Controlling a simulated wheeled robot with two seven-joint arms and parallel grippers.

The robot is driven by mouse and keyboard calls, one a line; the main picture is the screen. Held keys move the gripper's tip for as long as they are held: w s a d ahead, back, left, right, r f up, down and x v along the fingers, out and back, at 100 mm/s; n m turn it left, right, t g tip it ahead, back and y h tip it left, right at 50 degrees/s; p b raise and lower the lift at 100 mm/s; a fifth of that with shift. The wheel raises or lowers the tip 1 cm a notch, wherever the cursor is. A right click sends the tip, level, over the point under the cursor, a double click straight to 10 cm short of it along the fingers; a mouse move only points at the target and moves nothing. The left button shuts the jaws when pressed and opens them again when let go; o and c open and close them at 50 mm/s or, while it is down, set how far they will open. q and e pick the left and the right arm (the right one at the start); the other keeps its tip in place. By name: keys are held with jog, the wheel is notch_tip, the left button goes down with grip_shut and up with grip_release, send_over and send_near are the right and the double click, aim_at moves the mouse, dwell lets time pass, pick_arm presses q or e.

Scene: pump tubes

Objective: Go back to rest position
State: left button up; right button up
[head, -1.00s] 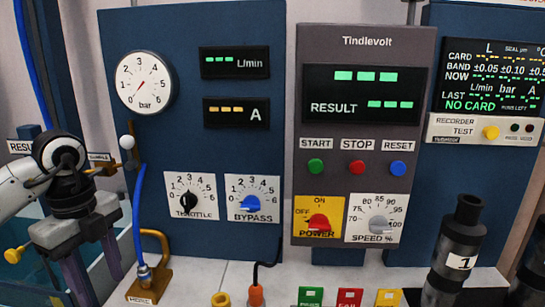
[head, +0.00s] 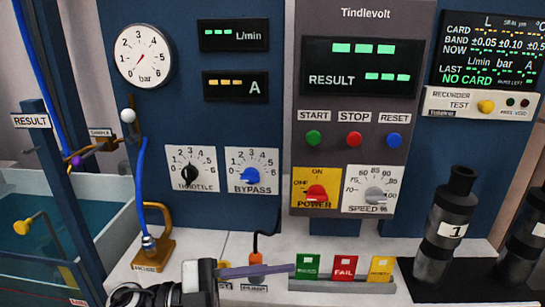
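My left gripper (head: 282,270) shows low in the head view, its finger pointing right in front of the small card rack. I see it from the side and its fingers overlap, so I cannot tell whether it is open or shut. No held object shows in it. My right gripper is not in view.
A grey rack (head: 345,287) with green, red and yellow tags stands on the bench. Black cylinders, one marked 1 (head: 447,225), stand on a dark mat at right. A water tank (head: 60,235) is at left. The blue panel (head: 185,110) and grey Tindlevolt panel (head: 362,120) stand behind.

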pick_arm(q)
jog(key=w+a+f+n+t+y, duration=0.4)
jog(key=a+f+n+t+y, duration=0.65)
jog(key=f+n+t, duration=0.55)
jog(key=s+a+f+n+g+y, duration=0.3)
jog(key=s+f+g, duration=0.1)
jog(key=s+f, duration=0.5)
jog(key=s+a+f+n+g+y, duration=0.3)
jog(key=s+a+f+n+g, duration=0.1)
jog(key=s+f, duration=0.5)
jog(key=shift+s+f+g, duration=0.2)
jog(key=shift+f+g, duration=0.3)
jog(key=shift+f, duration=0.35)
jog(key=shift+a, duration=0.1)
jog(key=shift+c, duration=0.5)
